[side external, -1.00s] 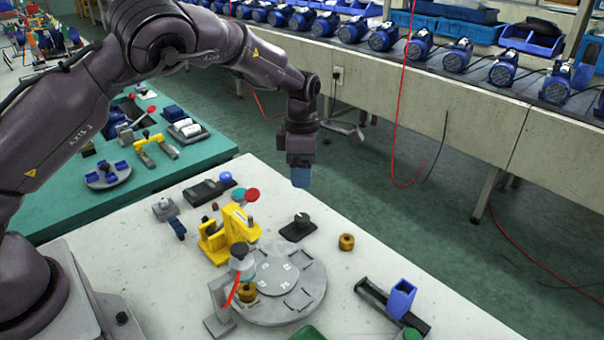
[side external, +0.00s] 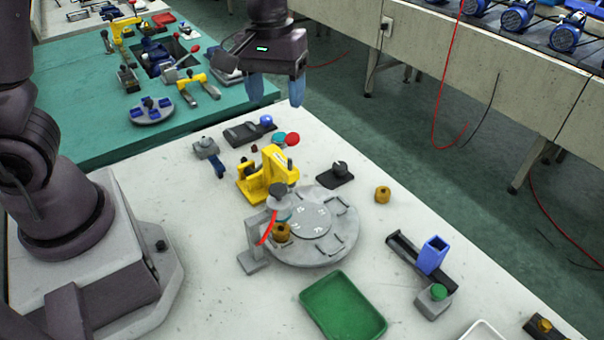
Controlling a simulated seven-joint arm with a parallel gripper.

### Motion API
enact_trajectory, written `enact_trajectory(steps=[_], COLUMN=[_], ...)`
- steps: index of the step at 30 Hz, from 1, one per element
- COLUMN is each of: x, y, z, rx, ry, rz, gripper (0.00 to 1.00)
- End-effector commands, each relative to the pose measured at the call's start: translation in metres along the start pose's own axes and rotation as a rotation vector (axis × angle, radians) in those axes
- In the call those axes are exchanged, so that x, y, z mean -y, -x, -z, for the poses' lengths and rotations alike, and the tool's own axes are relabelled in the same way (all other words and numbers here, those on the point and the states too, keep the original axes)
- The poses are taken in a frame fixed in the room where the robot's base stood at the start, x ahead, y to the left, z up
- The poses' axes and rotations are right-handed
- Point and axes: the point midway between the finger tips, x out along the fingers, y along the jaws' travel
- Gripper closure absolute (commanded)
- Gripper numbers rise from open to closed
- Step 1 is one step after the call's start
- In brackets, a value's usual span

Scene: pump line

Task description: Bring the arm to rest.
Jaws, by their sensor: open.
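My gripper (side external: 276,92) hangs at the top middle of the side external view, pointing down. Its two blue fingers are apart, with nothing between them. It is well above the table and appears clear of everything on it. Below it on the white table (side external: 400,275) stand a yellow press-like fixture (side external: 270,175) and a grey round dial plate (side external: 335,245). One brass part (side external: 282,232) sits at the left of the dial plate, and another brass part (side external: 382,194) stands alone to the right.
A green tray (side external: 343,308) lies at the front. A blue chute (side external: 433,255) with a green button (side external: 438,292) stands at the right. A teal table (side external: 120,150) with fixtures is behind left. A conveyor with blue pumps (side external: 517,14) runs along the back right.

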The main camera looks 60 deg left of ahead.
Motion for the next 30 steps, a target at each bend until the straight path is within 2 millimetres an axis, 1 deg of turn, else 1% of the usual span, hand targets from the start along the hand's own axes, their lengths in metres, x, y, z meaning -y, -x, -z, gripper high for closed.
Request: enact_trajectory(steps=[1,3,6,9,12,15,18,22,30], x=[0.008,0.018,0.033,0.049,0.064,0.075,0.081,0.084,0.085], y=[0.015,0.03,0.047,0.061,0.072,0.081,0.089,0.102,0.104], z=[-0.015,-0.033,-0.058,-0.081,-0.1,-0.114,-0.122,-0.124,-0.123], rx=[-0.023,-0.056,-0.119,-0.196,-0.281,-0.36,-0.427,-0.489,-0.5], ry=[-0.102,-0.24,-0.413,-0.551,-0.635,-0.653,-0.652,-0.639,-0.628], rz=[-0.025,-0.043,-0.058,-0.059,-0.051,-0.048,-0.054,-0.066,-0.069], gripper=[0.38,0.38,0.38,0.38,0.38,0.38,0.38,0.38,0.38])
